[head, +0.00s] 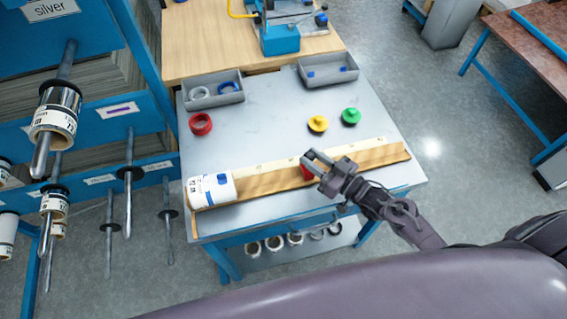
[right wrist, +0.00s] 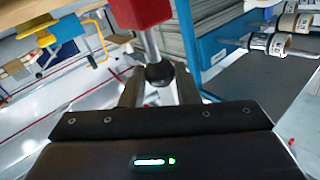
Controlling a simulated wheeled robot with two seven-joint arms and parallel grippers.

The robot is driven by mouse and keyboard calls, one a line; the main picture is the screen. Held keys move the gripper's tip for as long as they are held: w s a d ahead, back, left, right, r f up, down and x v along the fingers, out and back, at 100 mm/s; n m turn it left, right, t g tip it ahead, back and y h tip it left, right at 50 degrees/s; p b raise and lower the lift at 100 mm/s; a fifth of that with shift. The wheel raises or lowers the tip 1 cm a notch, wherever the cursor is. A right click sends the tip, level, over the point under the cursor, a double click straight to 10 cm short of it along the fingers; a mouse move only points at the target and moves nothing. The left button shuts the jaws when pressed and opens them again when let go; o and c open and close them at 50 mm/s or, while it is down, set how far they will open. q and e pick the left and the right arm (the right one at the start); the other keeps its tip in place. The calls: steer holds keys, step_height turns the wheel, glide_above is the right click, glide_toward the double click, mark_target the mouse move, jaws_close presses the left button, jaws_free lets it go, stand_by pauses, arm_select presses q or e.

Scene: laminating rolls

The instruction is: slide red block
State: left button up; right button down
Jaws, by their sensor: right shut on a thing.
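The red block (head: 306,172) sits on the wooden measuring board (head: 380,158) along the front of the grey table, right of the board's middle. My right gripper (head: 314,160) is at the block and partly hides it. In the right wrist view the red block (right wrist: 140,12) shows at the top edge, with a metal stem and a black ball knob (right wrist: 160,75) below it. The fingers of my right gripper (right wrist: 158,88) are shut on this knob. A white labelled roll (head: 212,190) lies at the left end of the board, apart from the block. My left gripper is not in view.
Two grey trays, left (head: 213,90) and right (head: 328,70), are at the back. A blue rack (head: 100,150) with rolls on pegs stands left.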

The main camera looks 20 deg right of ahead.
steer(key=d, duration=0.5)
steer(key=shift+d, duration=0.35)
steer(key=c, duration=1.1)
jaws_free()
steer(key=shift+s, duration=0.1)
steer(key=shift+s+d+f, duration=0.1)
steer(key=shift+s+d, duration=0.15)
steer(key=shift+s, duration=0.05)
steer(key=b+v, duration=0.1)
steer(key=v, duration=0.6)
steer(key=shift+b, duration=0.35)
